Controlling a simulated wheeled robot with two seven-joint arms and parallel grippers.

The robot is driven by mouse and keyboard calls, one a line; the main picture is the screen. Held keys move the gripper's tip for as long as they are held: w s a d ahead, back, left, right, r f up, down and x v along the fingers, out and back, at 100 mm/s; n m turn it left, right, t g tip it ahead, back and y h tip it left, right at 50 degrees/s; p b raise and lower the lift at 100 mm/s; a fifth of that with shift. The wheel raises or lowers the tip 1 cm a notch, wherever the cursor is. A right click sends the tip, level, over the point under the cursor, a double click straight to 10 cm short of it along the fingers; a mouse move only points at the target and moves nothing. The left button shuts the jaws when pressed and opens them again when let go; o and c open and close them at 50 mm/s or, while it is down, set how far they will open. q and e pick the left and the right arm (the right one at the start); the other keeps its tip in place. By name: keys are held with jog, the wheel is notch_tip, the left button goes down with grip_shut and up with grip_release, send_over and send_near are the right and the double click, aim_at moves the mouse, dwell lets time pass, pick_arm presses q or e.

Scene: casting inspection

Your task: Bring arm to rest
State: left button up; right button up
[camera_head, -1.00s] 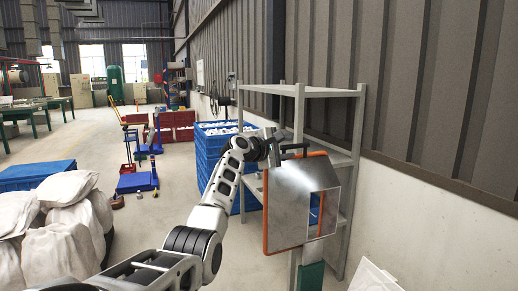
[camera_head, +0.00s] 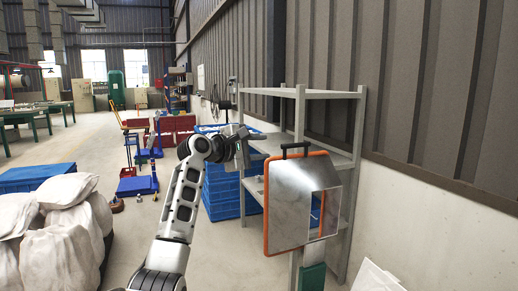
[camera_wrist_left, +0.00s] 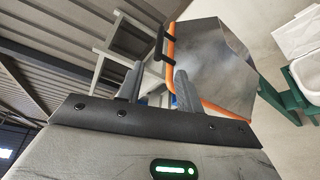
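My left gripper (camera_head: 258,136) is raised at mid-height in the head view, just left of a grey door-like metal panel with an orange rim (camera_head: 285,215). A black handle (camera_head: 295,149) sits on top of the panel. The gripper is apart from the handle. In the left wrist view the two fingers (camera_wrist_left: 158,88) stand apart with nothing between them. The panel (camera_wrist_left: 212,62) and its black handle (camera_wrist_left: 160,40) show beyond the fingers. My right gripper is in neither view.
A grey metal shelf (camera_head: 345,160) stands behind the panel against the wall. Blue crates (camera_head: 222,185) are behind my left arm. White sacks (camera_head: 60,250) and a blue container (camera_head: 35,176) are at the left. Open floor (camera_head: 95,140) lies farther back.

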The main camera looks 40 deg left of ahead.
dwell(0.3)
pick_arm(q)
jog(key=s+d+f+m+g, duration=0.15)
jog(key=d+f+m, duration=0.3)
jog(key=f, duration=0.55)
jog(key=s+d+f+m+g, duration=0.1)
jog(key=s+d+f+m, duration=0.15)
jog(key=d+f, duration=0.55)
jog(key=s+d+f+m+g, duration=0.1)
jog(key=d+f+m+g, duration=0.2)
jog(key=f, duration=0.9)
jog(key=s+d+f+m, duration=0.8)
jog(key=s+d+f, duration=0.3)
jog(key=s+d+f+m+h, duration=0.1)
jog(key=s+d+f+m, duration=0.1)
jog(key=s+d+m, duration=0.4)
jog(key=s+d, duration=0.4)
jog(key=s, duration=0.2)
jog(key=shift+s+d+f+h, duration=0.15)
jog(key=shift+s+f+h, duration=0.05)
jog(key=shift+s+h, duration=0.2)
